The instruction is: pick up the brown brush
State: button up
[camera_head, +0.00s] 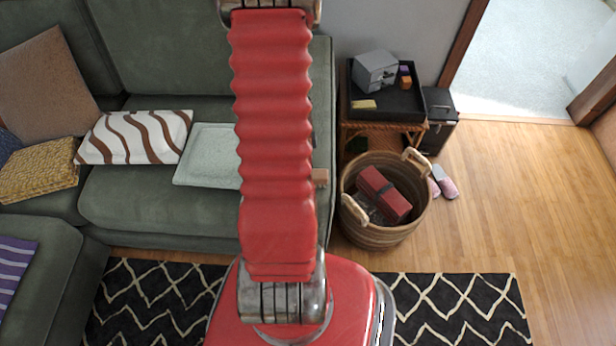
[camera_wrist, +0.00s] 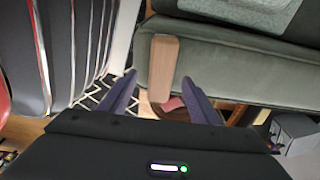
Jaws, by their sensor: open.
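A light brown, block-shaped wooden thing (camera_wrist: 163,68), which looks like the brown brush, lies on the green sofa's arm in the wrist view. One end sticks out toward my gripper; I cannot make out bristles. In the head view a small part of it (camera_head: 320,177) shows just right of my red arm, which hides the rest. My gripper (camera_wrist: 159,77) is open in the wrist view, with one dark finger on each side of the brown end. Whether the fingers reach around it or stop short, I cannot tell. My gripper is hidden in the head view.
A green sofa (camera_head: 150,205) with pillows fills the left. A wicker basket (camera_head: 375,235) holding a red-brown item stands right of the sofa arm. Behind it is a side table with a black tray (camera_head: 385,105). Slippers (camera_head: 446,184) lie on the floor; open floor is at right.

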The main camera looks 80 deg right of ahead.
jog(key=shift+s+d+f, duration=0.15)
jog(key=shift+s+f, duration=0.05)
jog(key=shift+f, duration=1.1)
jog(key=shift+s+d+f, duration=0.1)
jog(key=shift+s+f, duration=0.05)
jog(key=shift+f, duration=1.15)
jog(key=shift+c, duration=0.4)
jog(key=c, duration=1.1)
jog(key=shift+r, duration=0.1)
jog(key=shift+c, duration=0.2)
jog(key=shift+r, duration=4.95)
